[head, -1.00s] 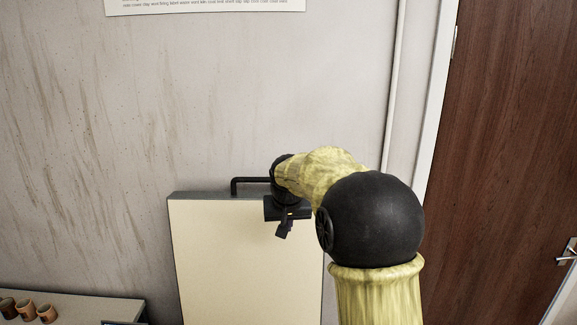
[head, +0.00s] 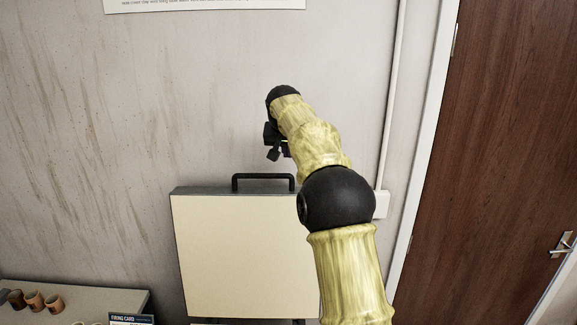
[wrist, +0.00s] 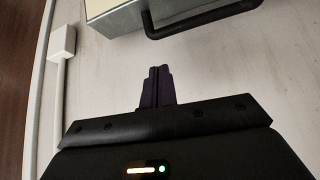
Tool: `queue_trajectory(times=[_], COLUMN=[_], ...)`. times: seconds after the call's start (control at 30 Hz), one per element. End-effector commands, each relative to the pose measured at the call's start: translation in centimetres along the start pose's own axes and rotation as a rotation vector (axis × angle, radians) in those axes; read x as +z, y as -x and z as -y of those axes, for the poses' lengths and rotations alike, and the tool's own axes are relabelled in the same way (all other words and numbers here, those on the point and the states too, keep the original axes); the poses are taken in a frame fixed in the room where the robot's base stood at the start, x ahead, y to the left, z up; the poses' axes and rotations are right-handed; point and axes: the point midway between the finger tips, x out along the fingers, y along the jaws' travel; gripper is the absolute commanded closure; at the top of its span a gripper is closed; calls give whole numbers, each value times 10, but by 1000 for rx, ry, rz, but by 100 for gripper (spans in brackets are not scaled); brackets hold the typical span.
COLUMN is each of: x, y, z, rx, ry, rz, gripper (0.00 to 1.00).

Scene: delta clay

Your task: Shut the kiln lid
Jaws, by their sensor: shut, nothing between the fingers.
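The kiln lid (head: 245,255) stands raised and upright against the wall, its cream inner face toward me. A black bar handle (head: 263,177) is fixed along its top edge. In the wrist view the lid's edge (wrist: 118,15) and the handle (wrist: 205,20) show at the top. My gripper (head: 273,154) is above the lid's top edge, over the handle and apart from it. In the wrist view its fingers (wrist: 156,72) are closed together with nothing between them. The kiln body is below the picture and mostly hidden.
A shelf (head: 105,296) at lower left holds several brown cups (head: 34,299) and a firing card (head: 132,319). A brown door (head: 490,160) is at the right. A pipe (head: 391,100) runs down the wall.

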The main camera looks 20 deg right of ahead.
Motion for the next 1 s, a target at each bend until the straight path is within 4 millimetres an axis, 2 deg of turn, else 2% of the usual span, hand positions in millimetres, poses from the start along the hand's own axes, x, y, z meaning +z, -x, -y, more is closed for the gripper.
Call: queue_trajectory(times=[0.27,0.7,1.0], x=[0,-1,0], y=[-22,-90,-100], z=[0,0,0], rx=[1,0,-1], ry=[0,0,0], rz=[4,3,0], gripper=[100,100,100])
